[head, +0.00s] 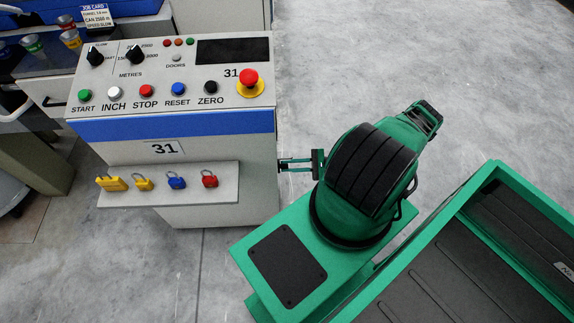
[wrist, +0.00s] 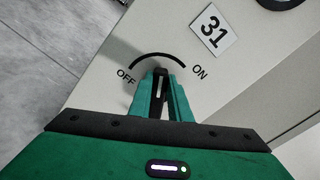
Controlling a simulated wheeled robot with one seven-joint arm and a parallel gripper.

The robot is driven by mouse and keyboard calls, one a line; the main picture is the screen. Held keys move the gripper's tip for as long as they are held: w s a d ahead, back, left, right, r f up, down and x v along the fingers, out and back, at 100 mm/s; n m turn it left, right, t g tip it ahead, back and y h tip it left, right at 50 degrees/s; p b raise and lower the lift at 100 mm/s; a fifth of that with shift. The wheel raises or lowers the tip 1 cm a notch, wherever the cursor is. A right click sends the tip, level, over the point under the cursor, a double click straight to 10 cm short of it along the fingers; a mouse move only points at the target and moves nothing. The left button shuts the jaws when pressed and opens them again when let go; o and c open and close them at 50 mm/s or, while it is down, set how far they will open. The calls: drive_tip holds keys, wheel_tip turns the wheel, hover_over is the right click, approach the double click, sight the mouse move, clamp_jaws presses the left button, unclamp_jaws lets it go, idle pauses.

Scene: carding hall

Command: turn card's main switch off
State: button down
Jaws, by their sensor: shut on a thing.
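The main switch (wrist: 159,84) is a dark handle on the pale side panel of the card's cabinet, under a black arc marked OFF at the left and ON at the right. In the wrist view my gripper (wrist: 160,88) has its green fingers closed on the handle, which points up between the two marks, near the arc's middle. In the head view my gripper (head: 288,164) reaches the right side of the card's control cabinet (head: 215,150), marked 31. The switch itself is hidden there.
A shelf (head: 225,189) on the cabinet front holds yellow, blue and red padlocks. A red emergency button (head: 249,78) sits on the sloped panel above. A label 31 (wrist: 209,30) is beside the switch. Open grey floor (head: 420,70) lies right of the cabinet.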

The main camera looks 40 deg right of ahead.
drive_tip(key=n, duration=0.3)
drive_tip(key=f+n, duration=0.1)
drive_tip(key=n, duration=0.3)
drive_tip(key=f+n, duration=0.1)
drive_tip(key=n, duration=0.2)
drive_tip(key=shift+s+n, duration=0.4)
drive_tip(key=shift+f, duration=0.15)
drive_tip(key=c, duration=1.6)
unclamp_jaws()
drive_tip(key=shift+a, duration=0.1)
drive_tip(key=shift+c, duration=0.2)
drive_tip(key=v, duration=1)
drive_tip(key=shift+s+d, duration=0.3)
